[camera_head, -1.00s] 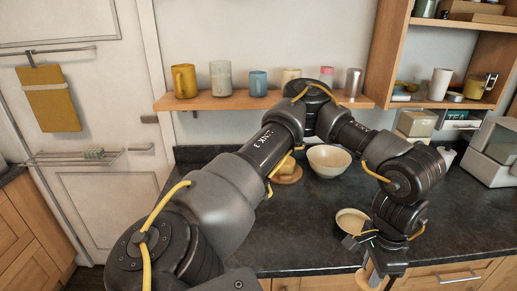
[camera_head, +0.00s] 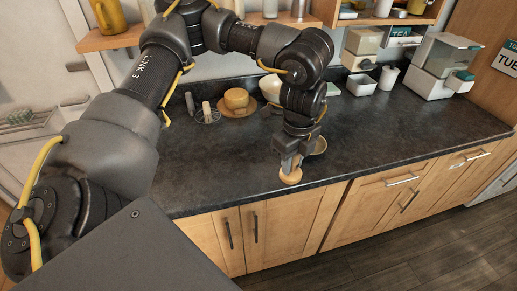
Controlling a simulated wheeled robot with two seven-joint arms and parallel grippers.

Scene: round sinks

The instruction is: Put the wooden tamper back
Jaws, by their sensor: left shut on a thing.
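My left gripper (camera_head: 290,158) points down at the counter's front edge and is shut on the wooden tamper (camera_head: 291,177). The tamper's light round wooden end shows below the fingers; the rest of it is hidden by the gripper. I cannot tell whether it touches the counter or is just above it. My right gripper is not in view.
The dark counter (camera_head: 400,128) is clear to the right. A round wooden board with a yellow block (camera_head: 237,100) and a small round stand with upright pieces (camera_head: 207,114) are at the back left. A pale bowl (camera_head: 269,87) is partly behind my arm. White containers (camera_head: 388,77) stand at the back.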

